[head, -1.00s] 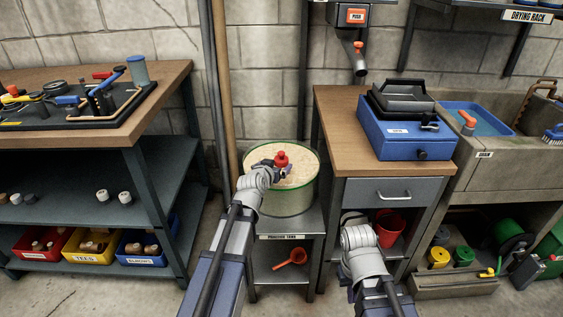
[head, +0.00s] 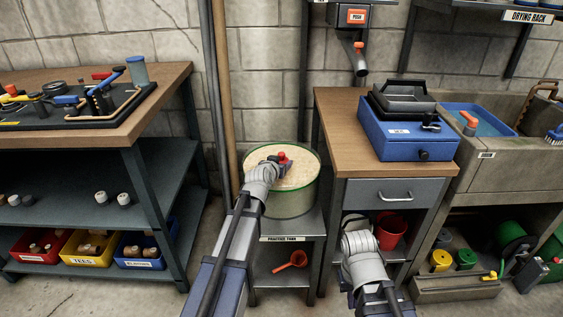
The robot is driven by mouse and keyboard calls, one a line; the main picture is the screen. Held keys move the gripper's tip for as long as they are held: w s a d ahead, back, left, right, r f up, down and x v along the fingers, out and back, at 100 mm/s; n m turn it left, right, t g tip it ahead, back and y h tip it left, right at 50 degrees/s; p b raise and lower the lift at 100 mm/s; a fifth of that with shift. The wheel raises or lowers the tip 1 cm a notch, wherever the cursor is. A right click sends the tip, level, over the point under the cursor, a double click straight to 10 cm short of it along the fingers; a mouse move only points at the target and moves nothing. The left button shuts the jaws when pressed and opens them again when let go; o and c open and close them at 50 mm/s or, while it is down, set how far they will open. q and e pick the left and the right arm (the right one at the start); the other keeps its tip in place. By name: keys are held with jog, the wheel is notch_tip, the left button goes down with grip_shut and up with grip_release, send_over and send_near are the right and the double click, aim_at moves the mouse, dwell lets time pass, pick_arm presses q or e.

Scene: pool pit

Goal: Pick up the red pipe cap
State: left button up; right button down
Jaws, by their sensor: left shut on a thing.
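The red pipe cap (head: 283,156) is over the sand-coloured top of the round practice tank (head: 291,203), near its middle. My left gripper (head: 277,164) is shut on the cap, and its fingers and wrist hide the cap's lower part. I cannot tell whether the cap touches the tank's top. My right arm hangs in front of the drawer cabinet; its fingers are hidden behind its wrist.
The tank stands on a small metal stand (head: 290,225) with an orange scoop (head: 293,259) below. A workbench (head: 160,85) is at left, a drawer cabinet (head: 345,150) with a blue case (head: 405,135) at right. Poles stand close behind the tank's left.

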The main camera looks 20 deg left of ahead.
pick_arm(q)
jog(key=c, duration=0.8)
notch_tip(320, 180, up, 10)
jog(key=p, duration=1)
jog(key=shift+c, duration=0.2)
